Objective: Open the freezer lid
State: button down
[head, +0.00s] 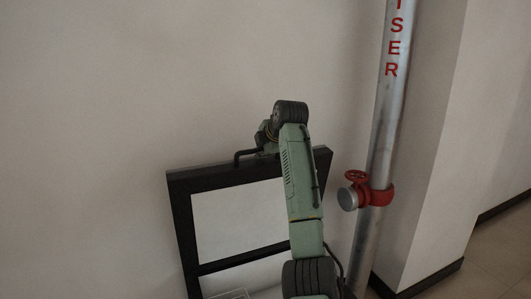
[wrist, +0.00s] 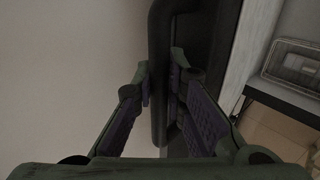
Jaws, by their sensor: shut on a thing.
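The freezer's black-framed lid (head: 222,179) shows low in the head view, close to the wall, with pale panels inside its frame. I cannot tell how far it is raised. A dark bar handle (head: 243,153) stands out from its far edge. My gripper (head: 263,141) is at this handle, partly hidden behind my arm. In the wrist view, my gripper (wrist: 160,78) has its fingers on both sides of the dark handle bar (wrist: 158,113), shut on it. The black frame (wrist: 206,50) lies just right of the bar.
A grey riser pipe (head: 382,130) with a red valve (head: 374,190) stands right of the freezer, near a wall corner. The plain wall (head: 90,100) is close behind and left. A wire basket (wrist: 295,65) shows at right in the wrist view.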

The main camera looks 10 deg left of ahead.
jog(key=shift+w+a, duration=0.1)
dwell(0.3)
jog(key=c, duration=1.6)
grip_release()
jog(key=v, duration=1.2)
jog(key=shift+a, duration=0.1)
